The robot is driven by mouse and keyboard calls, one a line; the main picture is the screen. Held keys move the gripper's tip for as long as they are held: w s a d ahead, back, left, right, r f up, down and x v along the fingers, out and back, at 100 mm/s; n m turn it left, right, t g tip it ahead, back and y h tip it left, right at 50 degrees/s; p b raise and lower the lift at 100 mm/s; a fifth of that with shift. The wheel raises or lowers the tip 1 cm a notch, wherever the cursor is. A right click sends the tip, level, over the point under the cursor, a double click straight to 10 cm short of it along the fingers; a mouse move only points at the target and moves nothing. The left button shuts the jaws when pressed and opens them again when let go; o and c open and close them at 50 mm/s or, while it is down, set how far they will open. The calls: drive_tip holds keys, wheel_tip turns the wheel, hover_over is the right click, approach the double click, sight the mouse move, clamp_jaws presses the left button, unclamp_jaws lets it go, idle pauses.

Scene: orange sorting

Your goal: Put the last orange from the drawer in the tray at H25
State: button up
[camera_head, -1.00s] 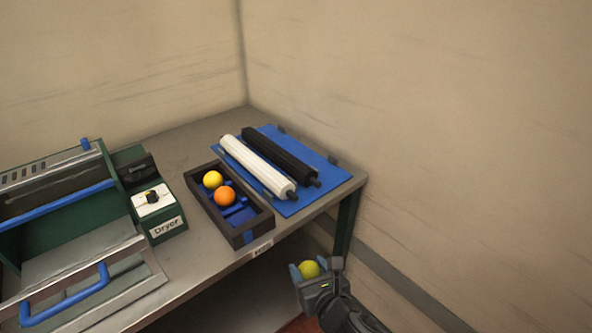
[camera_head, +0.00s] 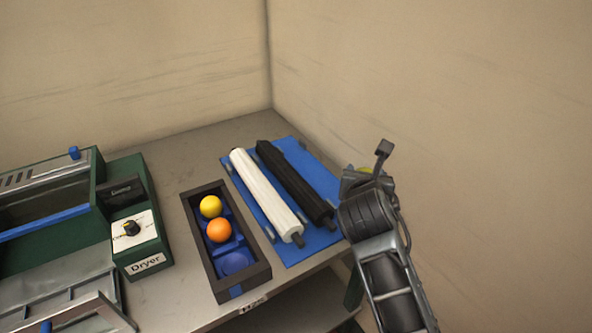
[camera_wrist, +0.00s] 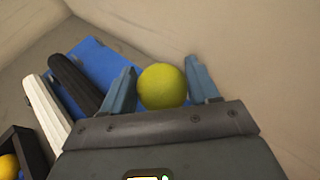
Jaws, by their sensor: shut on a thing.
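A yellow-green ball-like orange (camera_wrist: 162,87) sits between the two blue fingers of my gripper (camera_wrist: 163,88) in the wrist view. In the head view my gripper (camera_head: 366,170) is raised at the right of the table, and the fruit is mostly hidden behind it. The dark tray (camera_head: 262,273) at the table's front holds a yellow fruit (camera_head: 211,206) at the back and an orange one (camera_head: 219,230) in the middle. Its front blue hollow (camera_head: 236,262) is empty. The label (camera_head: 252,305) below the tray on the table edge is partly readable. No drawer is recognisable.
A blue mat (camera_head: 318,180) right of the tray bears a white roller (camera_head: 265,195) and a black roller (camera_head: 293,183). A green dryer box (camera_head: 140,235) stands to the left. The wall is close on the right.

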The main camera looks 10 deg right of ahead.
drive_tip(key=f, duration=0.3)
drive_tip(key=w+f, duration=0.1)
drive_tip(key=f, duration=0.1)
drive_tip(key=shift+d+f, duration=0.2)
drive_tip(key=shift+f, duration=0.05)
drive_tip(key=shift+f+b, duration=0.45)
drive_tip(key=shift+f, duration=1.75)
drive_tip(key=o, duration=0.8)
drive_tip(key=shift+f, duration=0.1)
